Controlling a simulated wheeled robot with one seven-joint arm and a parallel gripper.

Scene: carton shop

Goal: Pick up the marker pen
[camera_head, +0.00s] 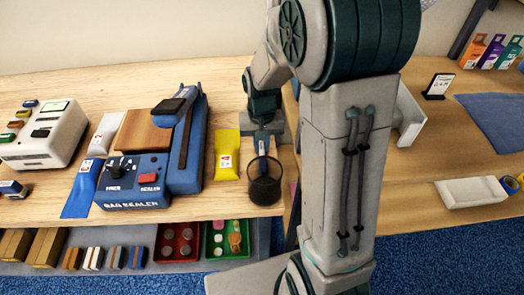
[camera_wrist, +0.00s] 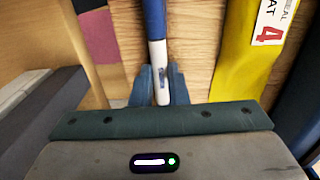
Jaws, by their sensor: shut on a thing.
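The marker pen, with a white body and a blue end, shows in the wrist view (camera_wrist: 158,50) running from between my fingers to the top edge. My gripper (camera_wrist: 161,82) is shut on its white part, one blue finger on each side. In the head view my gripper (camera_head: 262,134) points down over the black pen cup (camera_head: 265,188), and a small part of the pen (camera_head: 262,149) shows below the fingers. I cannot tell whether the pen's lower end is inside the cup or just behind its rim.
A yellow pouch (camera_head: 226,160) lies left of the cup, with the blue bag sealer (camera_head: 135,180) beyond it. A white machine (camera_head: 45,135) stands far left. Red (camera_head: 178,242) and green (camera_head: 227,239) trays sit on the lower shelf. My arm hides much of the right side.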

